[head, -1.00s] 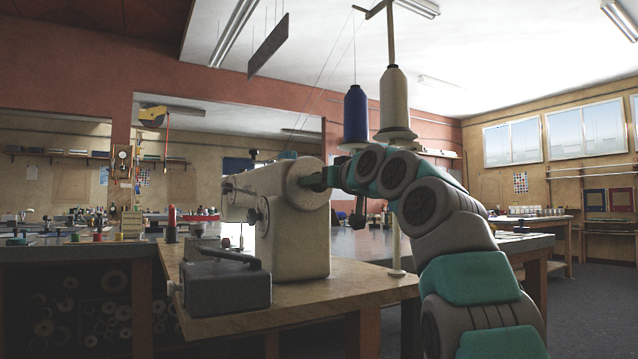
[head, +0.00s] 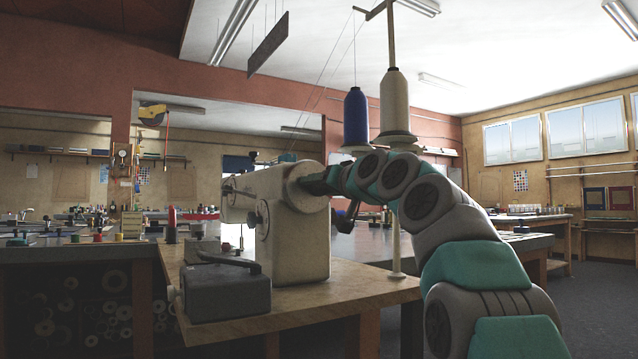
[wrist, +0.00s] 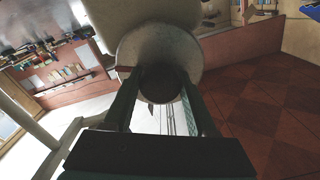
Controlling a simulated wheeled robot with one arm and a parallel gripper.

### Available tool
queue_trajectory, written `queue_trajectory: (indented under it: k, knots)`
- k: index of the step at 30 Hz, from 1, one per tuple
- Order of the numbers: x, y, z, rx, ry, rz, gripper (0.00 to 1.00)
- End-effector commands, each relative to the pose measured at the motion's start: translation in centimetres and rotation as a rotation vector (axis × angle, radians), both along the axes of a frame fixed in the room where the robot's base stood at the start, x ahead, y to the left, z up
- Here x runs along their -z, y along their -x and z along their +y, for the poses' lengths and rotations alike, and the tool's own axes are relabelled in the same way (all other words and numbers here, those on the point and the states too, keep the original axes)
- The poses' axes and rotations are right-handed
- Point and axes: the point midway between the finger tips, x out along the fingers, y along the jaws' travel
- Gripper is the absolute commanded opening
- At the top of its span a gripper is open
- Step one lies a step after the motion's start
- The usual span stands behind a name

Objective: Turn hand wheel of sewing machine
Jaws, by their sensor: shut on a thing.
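The cream sewing machine (head: 300,245) stands upright on a wooden table. Its pale round hand wheel (head: 293,190) is on the end facing my arm, and its disc fills the upper middle of the wrist view (wrist: 185,50). A dark round knob (wrist: 160,84) stands out from the wheel's centre. My gripper (wrist: 159,82) is shut on this knob, one finger on each side. In the head view my gripper (head: 314,184) reaches the wheel from the right. Its fingertips partly cover the wheel there, and the exact contact is hard to see.
A dark grey box (head: 226,291) sits on the table (head: 350,288) in front of the machine. A thread stand (head: 396,250) with a blue cone (head: 355,118) and a cream cone (head: 394,95) rises close behind my arm. Open floor lies to the right.

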Motion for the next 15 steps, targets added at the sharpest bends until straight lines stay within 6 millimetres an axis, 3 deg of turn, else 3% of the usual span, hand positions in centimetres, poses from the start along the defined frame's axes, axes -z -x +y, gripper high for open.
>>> queue_trajectory:
  k: [15]
  knots:
    - [0.00, -0.07, 0.01, 0.000, -0.094, 0.063, 0.01]
